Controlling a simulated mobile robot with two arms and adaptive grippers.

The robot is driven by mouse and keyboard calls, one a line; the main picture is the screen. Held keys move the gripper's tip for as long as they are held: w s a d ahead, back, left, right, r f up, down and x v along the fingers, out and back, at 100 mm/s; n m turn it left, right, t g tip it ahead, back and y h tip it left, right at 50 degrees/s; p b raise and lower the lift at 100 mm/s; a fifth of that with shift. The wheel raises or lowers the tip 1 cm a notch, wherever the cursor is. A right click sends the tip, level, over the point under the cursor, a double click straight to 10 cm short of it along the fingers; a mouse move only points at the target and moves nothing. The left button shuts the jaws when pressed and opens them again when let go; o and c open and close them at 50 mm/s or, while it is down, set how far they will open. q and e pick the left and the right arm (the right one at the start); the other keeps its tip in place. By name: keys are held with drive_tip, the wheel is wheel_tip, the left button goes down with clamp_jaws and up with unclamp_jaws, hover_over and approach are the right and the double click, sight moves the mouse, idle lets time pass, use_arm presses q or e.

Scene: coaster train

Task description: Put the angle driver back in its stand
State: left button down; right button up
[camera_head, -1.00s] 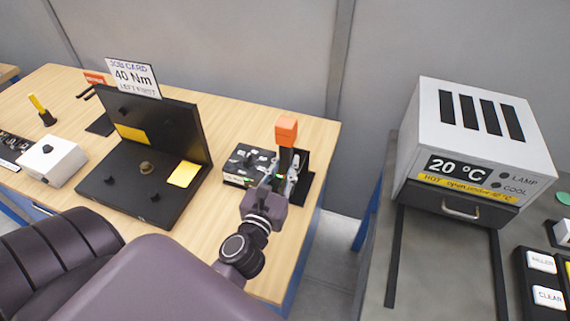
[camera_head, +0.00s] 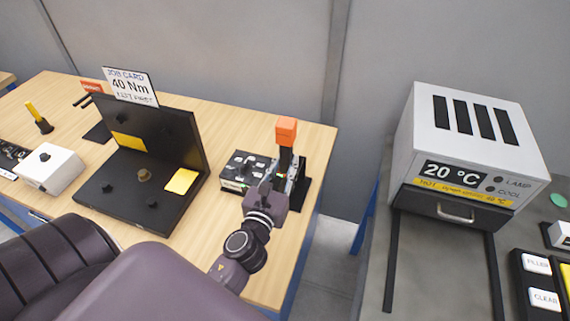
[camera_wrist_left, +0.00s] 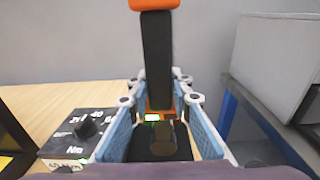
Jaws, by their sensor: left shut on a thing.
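The angle driver has an orange end (camera_head: 286,131) and a dark upright body (camera_head: 286,160); it also shows in the left wrist view (camera_wrist_left: 157,60). My left gripper (camera_head: 282,178) is shut on its lower part, with the pads on either side of it. The driver stands about upright. Its black stand (camera_head: 304,188) is right behind and beside the gripper at the table's right end. A small green light shows low between the fingers. My right gripper is not in view.
A black box with a dial (camera_head: 245,170) stands just left of the gripper. A black hinged fixture (camera_head: 120,195) with yellow patches and a job card (camera_head: 130,86) are further left. A grey oven (camera_head: 470,150) stands on a separate bench at right, across a gap.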

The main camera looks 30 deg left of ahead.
use_arm(q)
drive_tip(key=shift+r+p+x, duration=0.15)
drive_tip(key=shift+x, duration=0.55)
drive_tip(key=shift+r+p+x, duration=0.15)
drive_tip(key=shift+x, duration=0.6)
drive_tip(key=shift+f+b, duration=0.55)
drive_tip(key=shift+f, duration=0.25)
idle(1.5)
drive_tip(key=c, duration=1.7)
unclamp_jaws()
drive_tip(key=shift+s, duration=0.15)
drive_tip(key=shift+o, duration=0.2)
drive_tip(key=shift+s+f, duration=0.1)
drive_tip(key=shift+f, duration=0.35)
drive_tip(key=shift+r+v, duration=0.15)
drive_tip(key=shift+v, duration=1.7)
drive_tip(key=shift+r+v, duration=0.1)
drive_tip(key=shift+v, duration=1.75)
